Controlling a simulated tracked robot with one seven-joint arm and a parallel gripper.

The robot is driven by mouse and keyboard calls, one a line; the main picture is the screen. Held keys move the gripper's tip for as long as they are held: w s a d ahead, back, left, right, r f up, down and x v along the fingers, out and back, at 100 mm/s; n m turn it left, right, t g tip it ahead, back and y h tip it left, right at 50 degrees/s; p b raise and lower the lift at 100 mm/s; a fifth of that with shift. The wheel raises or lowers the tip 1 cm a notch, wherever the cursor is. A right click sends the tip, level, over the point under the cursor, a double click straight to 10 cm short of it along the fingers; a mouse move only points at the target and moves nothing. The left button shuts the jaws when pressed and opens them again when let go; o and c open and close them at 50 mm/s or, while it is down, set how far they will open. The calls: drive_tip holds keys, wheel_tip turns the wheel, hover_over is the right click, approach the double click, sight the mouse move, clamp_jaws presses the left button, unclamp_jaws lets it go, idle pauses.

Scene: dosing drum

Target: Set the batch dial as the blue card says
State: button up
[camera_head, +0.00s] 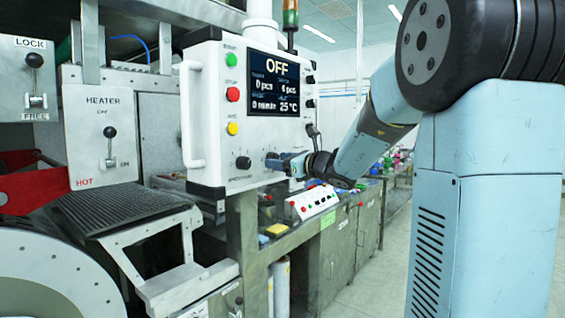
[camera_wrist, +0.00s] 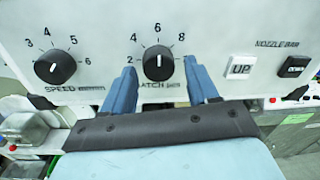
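The batch dial (camera_wrist: 158,66) is a round black knob on the white panel, its white mark pointing up at the 6. The numbers 2, 4, 6 and 8 show around it. My gripper (camera_wrist: 160,68) is open, one blue fingertip on each side of the dial, with a gap to the knob on both sides. In the head view my gripper (camera_head: 277,163) is at the lower right of the control panel's face, hiding the dial. The screen (camera_head: 274,83) reads OFF, 0 pcs, what looks like 6 pcs, and 25 °C. I cannot make out a blue card in either view.
The speed dial (camera_wrist: 55,66) is left of the batch dial. The UP button (camera_wrist: 241,67) and a black button (camera_wrist: 294,66) are to its right. Green (camera_head: 232,60), red (camera_head: 233,94) and yellow (camera_head: 232,128) buttons line the panel. A heater lever (camera_head: 110,145) is further left.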

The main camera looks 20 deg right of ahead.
drive_tip(key=c, duration=0.9)
drive_tip(key=shift+d, duration=0.15)
drive_tip(key=shift+c, duration=0.2)
drive_tip(key=shift+n, duration=4.4)
drive_tip(key=shift+y, duration=0.3)
